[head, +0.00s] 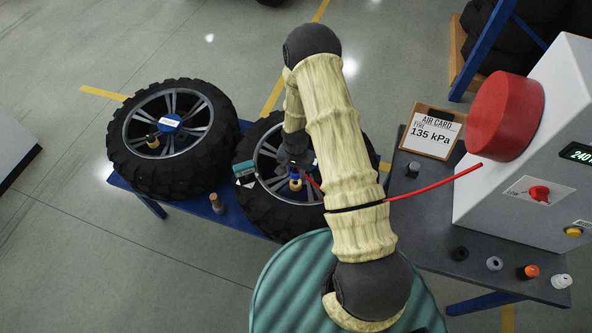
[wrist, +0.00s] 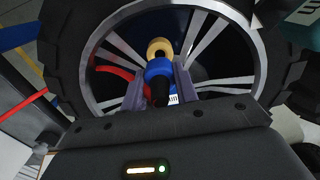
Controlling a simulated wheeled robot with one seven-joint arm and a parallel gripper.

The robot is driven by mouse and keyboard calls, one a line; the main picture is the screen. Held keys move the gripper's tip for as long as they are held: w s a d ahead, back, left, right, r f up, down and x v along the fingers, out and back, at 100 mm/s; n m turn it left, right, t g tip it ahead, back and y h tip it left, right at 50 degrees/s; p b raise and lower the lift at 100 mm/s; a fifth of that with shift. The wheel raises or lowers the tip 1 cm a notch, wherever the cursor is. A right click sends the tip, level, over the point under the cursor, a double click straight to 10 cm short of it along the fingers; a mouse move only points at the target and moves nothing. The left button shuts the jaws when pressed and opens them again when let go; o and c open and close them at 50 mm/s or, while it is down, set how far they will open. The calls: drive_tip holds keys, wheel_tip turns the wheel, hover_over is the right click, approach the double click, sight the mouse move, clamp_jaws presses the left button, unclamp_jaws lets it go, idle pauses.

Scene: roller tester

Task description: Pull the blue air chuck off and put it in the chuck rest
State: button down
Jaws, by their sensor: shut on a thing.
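My gripper (head: 295,166) is shut on the blue air chuck (wrist: 159,72) at the right-hand wheel (head: 262,207). In the wrist view its two fingers (wrist: 160,84) stand on either side of the chuck. A brass-coloured ring (wrist: 159,47) sits directly beyond the blue body, against the wheel's spokes. I cannot tell whether the chuck is still seated on the valve. A red hose (head: 442,186) runs from the grey machine toward the wheel, partly hidden by my arm. I cannot identify the chuck rest for certain.
A second wheel (head: 118,158) lies at the left on the blue bench (head: 152,202). A small post (head: 217,203) stands at the bench's front. The dark table (head: 433,245) holds the machine (head: 545,130), an air card (head: 432,133) reading 135 kPa and several small caps.

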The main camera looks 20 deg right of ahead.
drive_tip(key=r+n, duration=0.4)
drive_tip(key=n, duration=0.1)
drive_tip(key=shift+s+r, duration=0.25)
drive_tip(key=shift+r, duration=0.1)
drive_tip(key=shift+s+r+n, duration=0.15)
drive_tip(key=shift+r+n, duration=0.35)
drive_tip(key=shift+n, duration=0.4)
